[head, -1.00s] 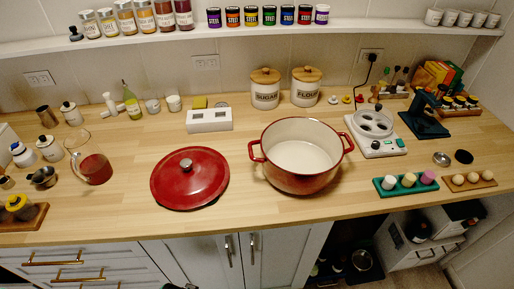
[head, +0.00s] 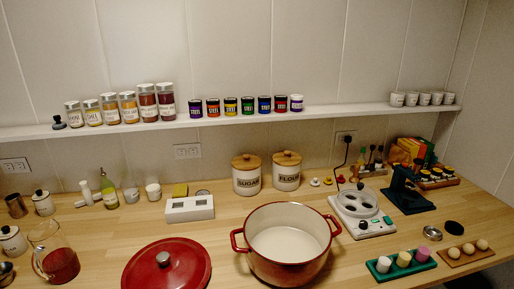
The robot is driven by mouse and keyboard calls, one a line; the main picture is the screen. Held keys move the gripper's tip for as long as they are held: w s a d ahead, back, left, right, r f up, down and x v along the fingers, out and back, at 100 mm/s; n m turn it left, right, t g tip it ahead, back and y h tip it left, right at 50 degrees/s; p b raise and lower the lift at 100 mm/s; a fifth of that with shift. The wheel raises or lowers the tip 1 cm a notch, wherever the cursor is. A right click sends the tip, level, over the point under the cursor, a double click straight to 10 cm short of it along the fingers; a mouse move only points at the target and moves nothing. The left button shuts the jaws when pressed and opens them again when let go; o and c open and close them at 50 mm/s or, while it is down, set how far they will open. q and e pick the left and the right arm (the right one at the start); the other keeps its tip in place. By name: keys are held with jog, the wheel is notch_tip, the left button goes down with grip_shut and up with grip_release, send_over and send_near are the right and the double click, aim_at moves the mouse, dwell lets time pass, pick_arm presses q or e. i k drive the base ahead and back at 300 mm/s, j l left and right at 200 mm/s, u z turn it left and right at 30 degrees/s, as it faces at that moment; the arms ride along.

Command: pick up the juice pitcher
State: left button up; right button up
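The juice pitcher (head: 59,262) is a clear glass jug with red juice in its lower part. It stands upright on the wooden counter at the lower left of the head view, with its handle on the left side. Neither of my grippers shows in the head view.
A red lid (head: 168,268) lies right of the pitcher, and a red pot (head: 287,246) stands beyond it. A green bottle (head: 109,194) stands behind. The counter (head: 105,238) between pitcher and lid is clear.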

aim_at(59, 264)
jog(key=j+u, duration=0.15)
jog(key=u, duration=1.3)
